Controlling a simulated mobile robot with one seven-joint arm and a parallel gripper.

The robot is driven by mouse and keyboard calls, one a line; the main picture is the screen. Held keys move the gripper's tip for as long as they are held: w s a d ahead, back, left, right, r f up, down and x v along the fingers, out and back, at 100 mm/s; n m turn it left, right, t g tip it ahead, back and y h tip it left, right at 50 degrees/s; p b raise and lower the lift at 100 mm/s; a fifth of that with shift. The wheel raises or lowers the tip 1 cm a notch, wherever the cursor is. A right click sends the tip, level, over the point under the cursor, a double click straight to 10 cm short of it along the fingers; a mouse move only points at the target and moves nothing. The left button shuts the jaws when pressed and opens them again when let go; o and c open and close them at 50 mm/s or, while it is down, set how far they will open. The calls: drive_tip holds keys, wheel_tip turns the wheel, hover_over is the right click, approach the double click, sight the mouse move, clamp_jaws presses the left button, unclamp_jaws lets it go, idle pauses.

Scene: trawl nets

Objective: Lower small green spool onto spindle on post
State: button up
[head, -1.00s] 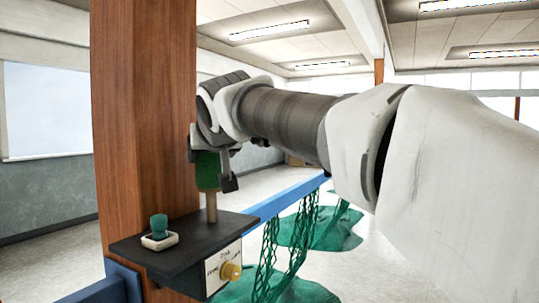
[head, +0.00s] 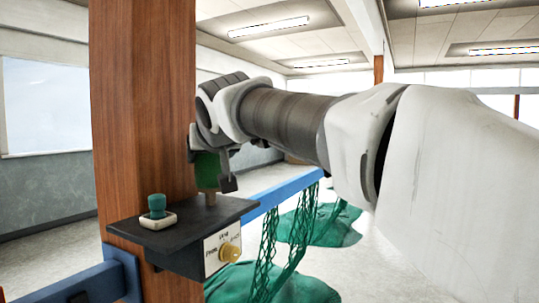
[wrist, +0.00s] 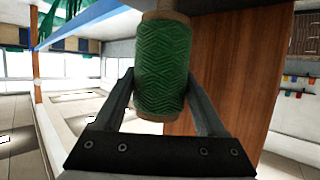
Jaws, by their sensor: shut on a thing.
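My gripper (head: 213,173) is shut on the small green spool (head: 206,168), beside the wooden post (head: 145,110). The spindle (head: 210,199) rises from a dark shelf (head: 180,222) on the post. Only a short lower length of it shows, directly below the spool. The spool hides its top, so I cannot see how far it reaches inside. The spool's bottom is a little above the shelf.
A teal piece on a white base (head: 158,220) sits on the shelf, left of the spindle. A blue rail (head: 285,190) with hanging green nets (head: 290,235) runs behind.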

drive_tip(key=shift+f+b, duration=1.05)
drive_tip(key=shift+f, duration=0.2)
drive_tip(key=o, duration=1.4)
drive_tip(key=shift+s, duration=0.1)
